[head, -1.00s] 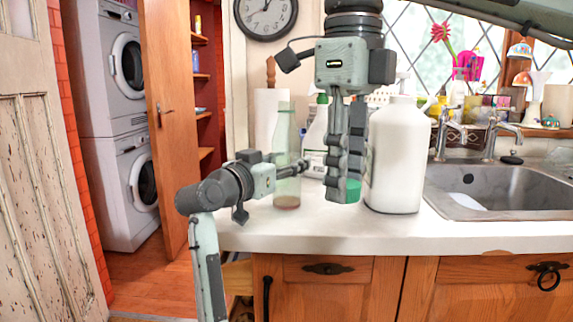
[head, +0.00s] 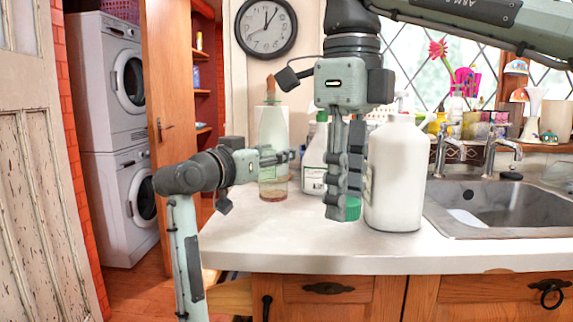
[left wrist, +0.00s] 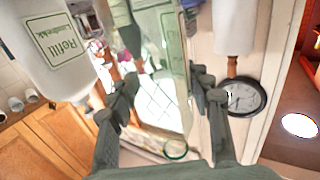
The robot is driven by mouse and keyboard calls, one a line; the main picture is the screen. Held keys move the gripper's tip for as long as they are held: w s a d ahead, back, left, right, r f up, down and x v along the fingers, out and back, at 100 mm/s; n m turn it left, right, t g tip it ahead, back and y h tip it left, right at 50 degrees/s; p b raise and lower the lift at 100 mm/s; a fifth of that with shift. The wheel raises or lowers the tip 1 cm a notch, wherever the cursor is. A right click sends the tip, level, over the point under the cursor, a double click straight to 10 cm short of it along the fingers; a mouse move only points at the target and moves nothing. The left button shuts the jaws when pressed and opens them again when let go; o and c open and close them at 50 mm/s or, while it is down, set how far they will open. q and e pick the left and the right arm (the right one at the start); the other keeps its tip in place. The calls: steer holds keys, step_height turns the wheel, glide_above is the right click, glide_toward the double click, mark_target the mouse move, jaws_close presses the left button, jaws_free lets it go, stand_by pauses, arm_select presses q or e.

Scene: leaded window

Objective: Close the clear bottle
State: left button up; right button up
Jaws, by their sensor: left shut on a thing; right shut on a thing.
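The clear bottle (head: 273,135) stands nearly upright over the back left of the counter, a little dark liquid at its bottom. My left gripper (head: 280,157) is shut around its middle. In the left wrist view the bottle (left wrist: 165,60) lies between the fingers, upside down in the picture, its rim a green-tinted ring. My right gripper (head: 345,205) points down, shut on a green cap (head: 352,209), to the right of the bottle and lower in the picture. The bottle's mouth and the cap are apart. I cannot tell whether the bottle's base touches the counter.
A large white pump bottle (head: 397,175) stands close right of my right gripper. A white labelled bottle (head: 315,160) stands behind, between the grippers. The sink (head: 490,210) is at right. The front left of the counter (head: 270,240) is clear.

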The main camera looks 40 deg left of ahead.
arm_select(q)
steer(key=s+a+r, duration=0.4)
steer(key=a+r, duration=0.1)
steer(key=a, duration=0.3)
steer(key=shift+r, duration=0.15)
steer(key=o, duration=0.6)
jaws_close()
